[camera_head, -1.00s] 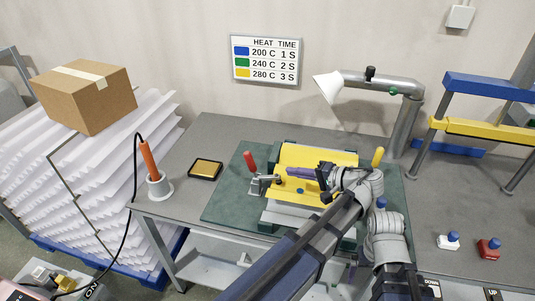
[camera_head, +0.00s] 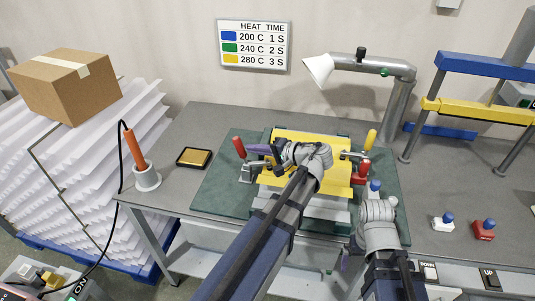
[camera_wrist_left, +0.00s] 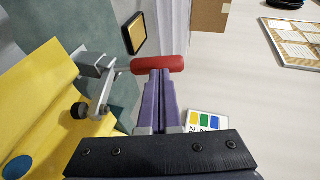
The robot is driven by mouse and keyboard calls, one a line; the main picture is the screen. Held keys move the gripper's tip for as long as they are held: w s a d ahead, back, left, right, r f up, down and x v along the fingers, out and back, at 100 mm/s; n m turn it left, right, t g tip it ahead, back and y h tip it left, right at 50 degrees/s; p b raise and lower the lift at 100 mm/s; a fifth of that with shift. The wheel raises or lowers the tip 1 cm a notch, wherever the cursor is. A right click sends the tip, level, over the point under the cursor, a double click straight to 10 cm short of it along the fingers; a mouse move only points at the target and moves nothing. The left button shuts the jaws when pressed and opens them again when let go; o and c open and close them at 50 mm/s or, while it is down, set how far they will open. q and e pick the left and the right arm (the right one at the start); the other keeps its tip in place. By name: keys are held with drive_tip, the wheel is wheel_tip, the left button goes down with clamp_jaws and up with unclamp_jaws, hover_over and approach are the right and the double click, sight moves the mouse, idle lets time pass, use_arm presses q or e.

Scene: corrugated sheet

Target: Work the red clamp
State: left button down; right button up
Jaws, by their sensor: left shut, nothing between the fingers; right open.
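The red clamp (camera_head: 239,147) stands at the left edge of the yellow sheet, its handle upright and leaning slightly left. Its red handle also shows in the left wrist view (camera_wrist_left: 158,64), lying across the tips of my purple fingers. My left gripper (camera_head: 255,149) is shut with nothing between its fingers. Its tips are right at the handle; I cannot tell whether they touch it. A second red handle (camera_head: 362,172) shows at the sheet's right side. My right gripper (camera_head: 346,262) hangs low by the table's front edge, mostly hidden by its own arm.
A soldering-type iron in a holder (camera_head: 146,180) and a small tray (camera_head: 194,157) are to the left.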

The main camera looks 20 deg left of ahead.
use_arm(q)
drive_tip(key=shift+x, duration=1)
